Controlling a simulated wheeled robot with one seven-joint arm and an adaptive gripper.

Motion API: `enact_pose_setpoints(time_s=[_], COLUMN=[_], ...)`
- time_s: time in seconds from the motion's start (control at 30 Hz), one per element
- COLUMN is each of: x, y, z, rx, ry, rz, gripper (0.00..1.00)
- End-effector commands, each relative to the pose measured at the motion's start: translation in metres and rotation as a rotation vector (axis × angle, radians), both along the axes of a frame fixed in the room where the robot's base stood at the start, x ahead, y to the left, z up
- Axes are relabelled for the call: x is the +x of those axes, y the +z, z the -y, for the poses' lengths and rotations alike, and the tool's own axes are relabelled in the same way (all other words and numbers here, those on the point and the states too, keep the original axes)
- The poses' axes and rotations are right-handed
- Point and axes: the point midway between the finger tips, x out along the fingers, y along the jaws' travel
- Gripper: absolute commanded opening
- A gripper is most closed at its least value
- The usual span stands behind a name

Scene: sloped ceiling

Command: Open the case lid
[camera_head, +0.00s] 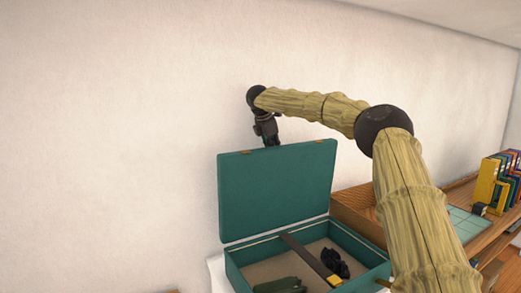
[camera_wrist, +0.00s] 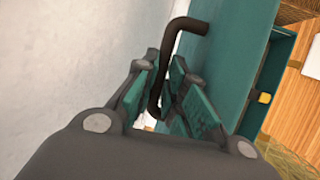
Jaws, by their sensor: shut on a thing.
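The teal case (camera_head: 366,262) is open, and its lid (camera_head: 276,190) stands roughly upright with a slight backward tilt. Its inside faces the head camera. In the wrist view, the lid (camera_wrist: 222,75) fills the area right of the fingers. My gripper (camera_head: 270,142) reaches down at the lid's top edge from behind, and the lid hides the fingertips there. In the wrist view, my gripper (camera_wrist: 166,72) has its teal-padded fingers closed around a dark bent handle (camera_wrist: 185,25) beside the lid. How the handle joins the lid is hard to see.
Inside the case lie a long dark bar (camera_head: 308,257), a black object (camera_head: 335,263) and a dark green object (camera_head: 280,286). A pale wall (camera_head: 120,130) rises close behind the lid. Coloured binders (camera_head: 490,183) stand on the wooden surface at right.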

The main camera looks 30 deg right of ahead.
Motion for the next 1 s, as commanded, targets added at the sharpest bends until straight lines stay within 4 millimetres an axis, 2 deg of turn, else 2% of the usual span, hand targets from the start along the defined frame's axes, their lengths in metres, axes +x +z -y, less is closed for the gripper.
enact_pose_setpoints(time_s=[0.03, 0.47, 0.5, 0.6, 1.0], x=[-0.0011, -0.0024, -0.0024, -0.0021, -0.0001], y=[-0.0079, -0.0074, -0.0073, -0.0069, 0.0016], z=[0.0037, 0.011, 0.0109, 0.0107, 0.0051], rx=[0.002, 0.001, 0.001, 0.001, 0.0], ry=[-0.003, -0.011, -0.011, -0.011, -0.007], rz=[-0.009, -0.008, -0.008, -0.007, -0.001], gripper=[0.0, 0.0, 0.18, 0.34, 0.34])
